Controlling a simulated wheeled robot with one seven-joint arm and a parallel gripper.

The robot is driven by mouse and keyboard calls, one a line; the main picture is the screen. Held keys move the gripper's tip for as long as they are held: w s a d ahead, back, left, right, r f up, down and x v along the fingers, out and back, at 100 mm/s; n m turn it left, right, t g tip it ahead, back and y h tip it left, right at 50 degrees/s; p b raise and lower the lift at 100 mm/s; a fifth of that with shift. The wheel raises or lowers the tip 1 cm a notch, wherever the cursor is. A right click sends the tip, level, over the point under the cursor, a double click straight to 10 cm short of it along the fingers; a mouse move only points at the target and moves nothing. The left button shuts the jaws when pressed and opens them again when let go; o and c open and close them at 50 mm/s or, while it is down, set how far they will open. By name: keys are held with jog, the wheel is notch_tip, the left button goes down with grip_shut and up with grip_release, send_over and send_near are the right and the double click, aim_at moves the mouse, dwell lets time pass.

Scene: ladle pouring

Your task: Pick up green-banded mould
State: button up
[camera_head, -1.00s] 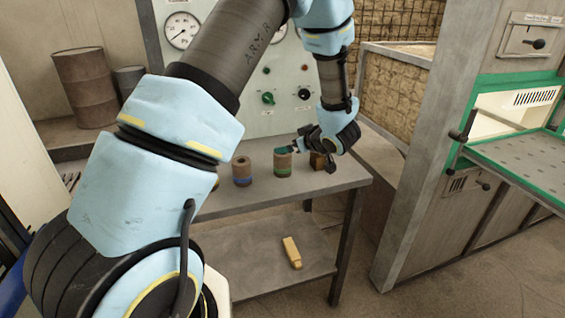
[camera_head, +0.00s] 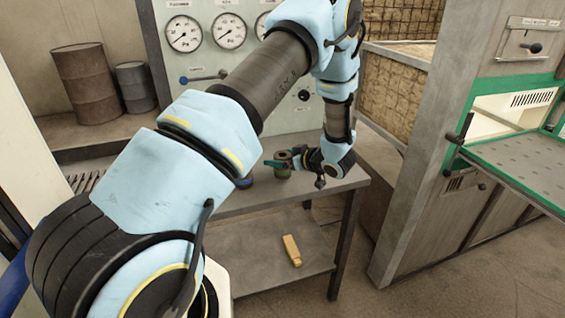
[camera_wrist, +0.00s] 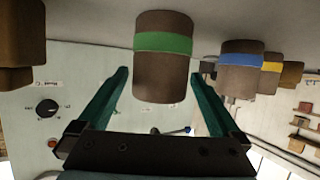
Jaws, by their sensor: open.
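The green-banded mould (camera_wrist: 164,72) is a brown cylinder with a green band. In the wrist view, which looks upside down, it stands on the grey table between my two teal fingers, with space on both sides. My gripper (camera_wrist: 160,74) is open and empty. I cannot tell how far the fingers reach along the mould's sides. In the head view, my gripper (camera_head: 276,162) is at the mould (camera_head: 283,173), whose upper part is mostly hidden behind it.
The blue-banded mould (camera_wrist: 241,76) stands beside it, with a yellow-banded mould (camera_wrist: 271,68) beyond. A plain brown block (camera_wrist: 20,45) is on the other side. The gauge panel (camera_head: 205,60) rises behind the table (camera_head: 315,188). A yellowish bar (camera_head: 291,250) lies on the lower shelf.

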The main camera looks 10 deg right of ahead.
jog(key=shift+x, duration=1.25)
grip_shut()
